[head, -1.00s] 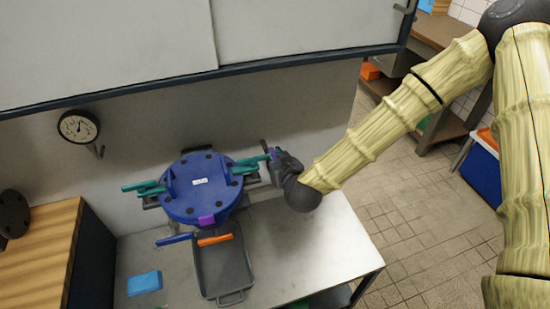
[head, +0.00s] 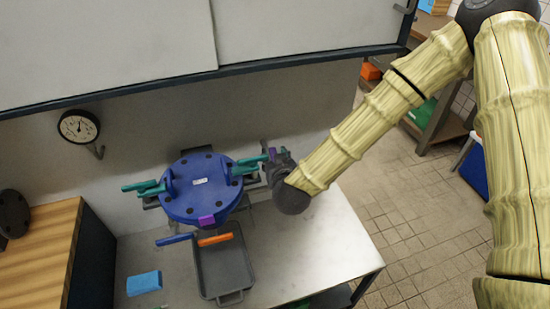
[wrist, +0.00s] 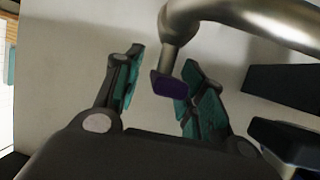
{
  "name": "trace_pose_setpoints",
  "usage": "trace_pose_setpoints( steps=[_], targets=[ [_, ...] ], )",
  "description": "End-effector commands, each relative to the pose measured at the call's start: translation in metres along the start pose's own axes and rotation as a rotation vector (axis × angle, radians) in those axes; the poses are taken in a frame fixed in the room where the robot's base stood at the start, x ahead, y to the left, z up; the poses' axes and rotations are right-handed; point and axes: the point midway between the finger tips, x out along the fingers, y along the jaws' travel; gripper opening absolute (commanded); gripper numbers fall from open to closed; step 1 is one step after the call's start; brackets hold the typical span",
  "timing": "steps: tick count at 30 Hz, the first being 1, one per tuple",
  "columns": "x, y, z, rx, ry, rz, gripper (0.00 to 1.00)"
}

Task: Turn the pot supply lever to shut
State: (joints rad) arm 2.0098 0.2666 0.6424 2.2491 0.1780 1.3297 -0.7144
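In the wrist view, a purple piece (wrist: 168,84) sits at the end of a bent grey metal pipe or bar (wrist: 183,25). It may be the pot supply lever; I see no label for it. My gripper (wrist: 162,88) is open, with teal-padded fingers on either side of the purple piece. A gap shows on the left finger's side; contact with the right finger is unclear. In the head view, my gripper (head: 272,156) is just right of the blue round pot lid (head: 190,195), partly hidden by my wrist.
The lid has teal-handled clamps (head: 140,186) and a purple front tab (head: 207,221). Blue (head: 174,239) and orange (head: 215,239) handles lie before it, by a grey tray (head: 223,268). A gauge (head: 78,126) is on the wall. The metal table's right side (head: 330,235) is clear.

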Motion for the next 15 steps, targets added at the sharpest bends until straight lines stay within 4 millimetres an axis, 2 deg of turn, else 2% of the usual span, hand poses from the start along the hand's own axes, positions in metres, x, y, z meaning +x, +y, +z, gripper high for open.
trace_pose_setpoints(
  steps=[10,15],
  targets=[
    [-0.004,0.000,0.000,-0.001,-0.001,-0.001,0.41],
    [-0.024,-0.001,0.000,-0.002,-0.001,-0.002,0.41]
  ],
)
